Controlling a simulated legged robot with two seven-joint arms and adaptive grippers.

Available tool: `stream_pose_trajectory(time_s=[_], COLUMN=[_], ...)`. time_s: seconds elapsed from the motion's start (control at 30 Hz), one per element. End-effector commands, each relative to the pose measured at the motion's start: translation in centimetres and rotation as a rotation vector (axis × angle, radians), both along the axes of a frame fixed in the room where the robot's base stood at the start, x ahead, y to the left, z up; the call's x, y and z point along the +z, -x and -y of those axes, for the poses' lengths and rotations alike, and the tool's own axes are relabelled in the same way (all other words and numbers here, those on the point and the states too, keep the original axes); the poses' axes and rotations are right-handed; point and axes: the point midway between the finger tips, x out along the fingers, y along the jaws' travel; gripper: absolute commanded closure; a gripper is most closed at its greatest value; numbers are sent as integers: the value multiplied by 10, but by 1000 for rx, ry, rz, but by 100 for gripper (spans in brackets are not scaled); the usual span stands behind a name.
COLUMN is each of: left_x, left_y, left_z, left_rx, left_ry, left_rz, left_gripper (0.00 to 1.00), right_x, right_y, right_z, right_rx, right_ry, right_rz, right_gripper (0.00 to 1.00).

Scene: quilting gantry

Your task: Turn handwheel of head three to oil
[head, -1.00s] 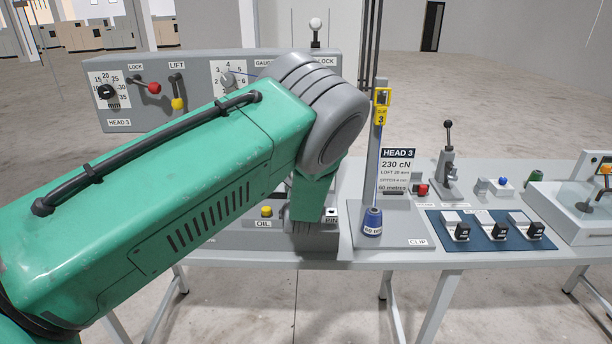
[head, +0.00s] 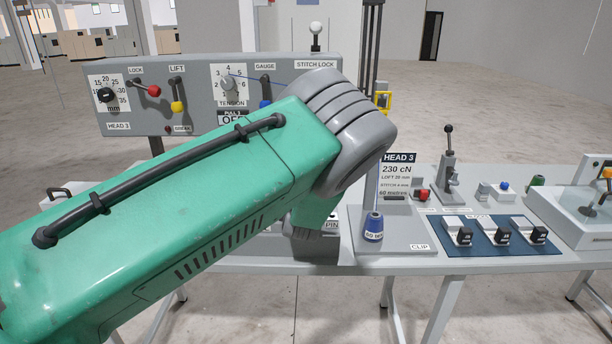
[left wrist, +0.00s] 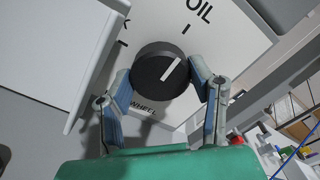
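The handwheel (left wrist: 157,72) is a round black knob with a white pointer line, on a white plate (left wrist: 228,38) in the left wrist view. Its pointer slants up and right, roughly toward the mark under the OIL label (left wrist: 199,10). Another mark, with a partly cut-off label, is left of the knob. My left gripper (left wrist: 162,70) has one finger on each side of the knob, apparently closed against its rim. In the head view my left forearm hides the handwheel and this gripper. My right gripper is not seen.
The grey control panel (head: 198,70) with levers and dials stands behind my arm. The table carries a blue thread cone (head: 374,226), a HEAD 3 card (head: 396,178), an upright lever (head: 448,165) and a blue mat (head: 482,240) with black-topped blocks.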

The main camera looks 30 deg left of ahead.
Motion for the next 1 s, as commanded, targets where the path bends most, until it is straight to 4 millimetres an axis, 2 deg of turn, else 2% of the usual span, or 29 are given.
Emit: stream_pose_trajectory(time_s=[0.33,0.47,0.57,0.8,1.0], left_x=[0,0,-1,-2,-3], left_y=[1,7,20,64,91], left_z=[0,5,13,39,56], left_rx=[0,-1,-2,1,0], left_ry=[1,1,-1,3,2], left_rz=[1,1,-3,-3,-4], left_gripper=[33,33,33,33,33], right_x=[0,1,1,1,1], right_y=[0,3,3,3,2], right_z=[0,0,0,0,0], right_rx=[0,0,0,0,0], right_ry=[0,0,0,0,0], right_rz=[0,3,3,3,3], right_gripper=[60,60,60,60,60])
